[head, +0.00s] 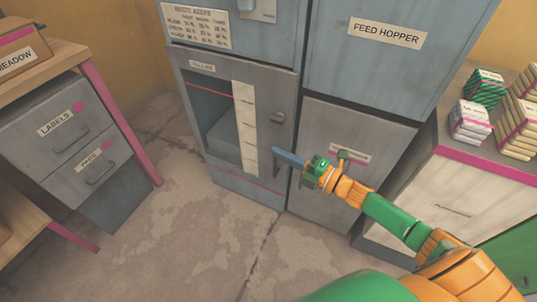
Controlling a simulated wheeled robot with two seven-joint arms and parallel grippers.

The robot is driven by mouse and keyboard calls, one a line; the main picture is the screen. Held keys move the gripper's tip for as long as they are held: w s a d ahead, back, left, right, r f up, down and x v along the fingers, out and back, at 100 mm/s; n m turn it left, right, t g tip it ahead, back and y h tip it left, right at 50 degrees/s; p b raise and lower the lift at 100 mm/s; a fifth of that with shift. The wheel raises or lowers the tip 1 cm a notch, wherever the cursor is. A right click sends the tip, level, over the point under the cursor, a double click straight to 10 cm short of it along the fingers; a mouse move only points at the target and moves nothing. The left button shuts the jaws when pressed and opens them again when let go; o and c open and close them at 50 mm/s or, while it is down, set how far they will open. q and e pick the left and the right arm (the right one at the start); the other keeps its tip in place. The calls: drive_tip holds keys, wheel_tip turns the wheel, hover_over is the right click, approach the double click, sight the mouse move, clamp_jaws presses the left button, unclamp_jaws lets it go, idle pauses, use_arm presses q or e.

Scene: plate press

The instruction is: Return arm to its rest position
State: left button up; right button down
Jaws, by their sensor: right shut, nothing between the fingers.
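My right arm reaches in from the lower right, green and orange. My right gripper (288,158) is shut and empty, with its blue-grey fingers pointing left in front of the grey machine's lower front. The fingertips appear near the right edge of the windowed door (285,90), below its small dark latch (278,118). I cannot tell whether they touch it. My left gripper is not in view.
The feed hopper (385,35) is above a lower panel (345,160) behind my arm. A drawer cabinet (75,135) stands left. A counter (440,178) with stacked bundles (470,122) stands right. The floor (190,235) in front is clear.

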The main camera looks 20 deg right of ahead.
drive_tip(key=s+d, duration=0.3)
drive_tip(key=d, duration=0.3)
drive_tip(key=s+d+f+m+g+h, duration=0.1)
drive_tip(key=s+f+m+g+h, duration=0.25)
drive_tip(key=f, duration=0.55)
drive_tip(key=s+d+f+m+h, duration=0.2)
drive_tip(key=s+f+m+h, duration=0.15)
drive_tip(key=f+m, duration=0.45)
drive_tip(key=s+d+f+m+g+h, duration=0.1)
drive_tip(key=s+f+m+g+h, duration=0.2)
drive_tip(key=f, duration=0.7)
drive_tip(key=s+a+f+m+g, duration=0.3)
drive_tip(key=s+a+f, duration=0.1)
drive_tip(key=s, duration=0.4)
drive_tip(key=s+a+f+m+g, duration=0.2)
drive_tip(key=s+a+f, duration=0.15)
drive_tip(key=s, duration=0.45)
drive_tip(key=s+a+f+m+g, duration=0.3)
drive_tip(key=s+a+f, duration=0.15)
drive_tip(key=s, duration=0.35)
wheel_tip(320, 180, up, 18)
drive_tip(key=p, duration=1.7)
drive_tip(key=shift+w+d, duration=0.35)
